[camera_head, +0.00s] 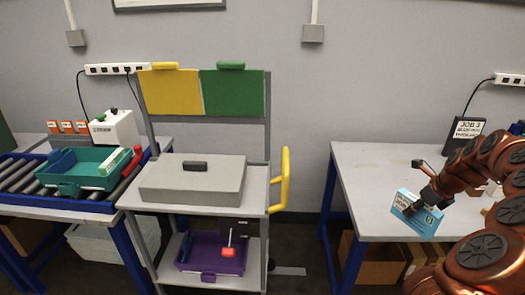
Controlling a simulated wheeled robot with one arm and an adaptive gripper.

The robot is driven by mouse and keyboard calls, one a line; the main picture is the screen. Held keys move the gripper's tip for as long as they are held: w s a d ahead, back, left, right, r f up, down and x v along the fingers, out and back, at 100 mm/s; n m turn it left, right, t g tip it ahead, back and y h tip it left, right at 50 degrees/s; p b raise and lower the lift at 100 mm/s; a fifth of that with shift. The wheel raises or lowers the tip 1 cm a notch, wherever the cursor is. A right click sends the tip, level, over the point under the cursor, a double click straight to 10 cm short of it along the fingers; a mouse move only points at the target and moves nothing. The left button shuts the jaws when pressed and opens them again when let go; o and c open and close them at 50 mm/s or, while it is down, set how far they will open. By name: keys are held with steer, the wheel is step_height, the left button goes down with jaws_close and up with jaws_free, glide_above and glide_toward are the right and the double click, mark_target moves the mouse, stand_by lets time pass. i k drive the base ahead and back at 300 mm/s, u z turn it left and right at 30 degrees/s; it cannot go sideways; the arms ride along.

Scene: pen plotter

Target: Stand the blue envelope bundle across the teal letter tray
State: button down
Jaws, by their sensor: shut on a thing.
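My gripper (429,192) is at the right, shut on the blue envelope bundle (412,213). The bundle is a light blue, flat block with a pale label and is held tilted by its upper part. It is in front of the right table's edge; I cannot tell its exact height. The teal letter tray (90,183) is far to the left, on a roller conveyor. My gripper is well apart from the tray.
A grey cart (257,181) with a closed grey box (193,178) stands between the tray and my gripper. Its yellow handle (285,180) sticks out on the right. A purple bin (205,255) is on its lower shelf. Floor shows between the cart and the white right table (375,165).

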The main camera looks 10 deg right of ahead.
mark_target(85, 171)
steer(key=u, duration=1.55)
steer(key=i, duration=1.7)
